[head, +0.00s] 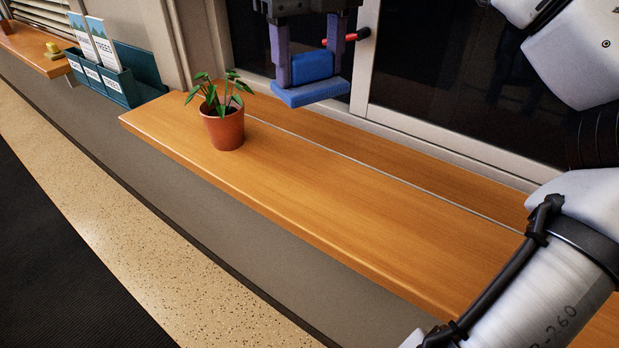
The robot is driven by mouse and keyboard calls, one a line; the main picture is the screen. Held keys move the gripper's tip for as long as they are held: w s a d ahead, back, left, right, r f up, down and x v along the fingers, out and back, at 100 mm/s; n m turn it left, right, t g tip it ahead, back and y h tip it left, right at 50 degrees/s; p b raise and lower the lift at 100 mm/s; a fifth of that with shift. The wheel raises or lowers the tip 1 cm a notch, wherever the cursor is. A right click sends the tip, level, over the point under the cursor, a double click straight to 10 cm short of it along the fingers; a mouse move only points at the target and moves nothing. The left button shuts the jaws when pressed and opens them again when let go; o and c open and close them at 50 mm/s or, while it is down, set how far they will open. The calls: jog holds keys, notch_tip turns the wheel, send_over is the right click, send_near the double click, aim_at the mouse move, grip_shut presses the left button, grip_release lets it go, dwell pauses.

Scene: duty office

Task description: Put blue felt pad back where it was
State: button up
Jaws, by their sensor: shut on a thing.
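The blue felt pad (311,93) is a flat block with a raised blue grip part on top. My gripper (308,68) hangs at the top of the head view with its two fingers pointing down. It is shut on the raised part of the blue felt pad and holds it in the air above the back of the wooden counter (330,200). The pad looks roughly level and apart from the counter.
A potted plant (224,127) stands on the counter's left end, left of the pad. A leaflet rack (120,80) is on the wall further left. Dark window panes (460,80) rise behind the counter. The counter right of the plant is bare.

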aim_at(310, 95)
notch_tip(310, 95, down, 17)
jog(key=shift+f+p, duration=0.1)
jog(key=shift+p, duration=0.55)
jog(key=shift+f+b, duration=0.2)
jog(key=shift+b, duration=0.1)
jog(key=o, duration=1)
jog(key=shift+r, duration=0.1)
jog(key=shift+c, duration=0.2)
notch_tip(310, 95, up, 12)
jog(key=shift+r, duration=0.2)
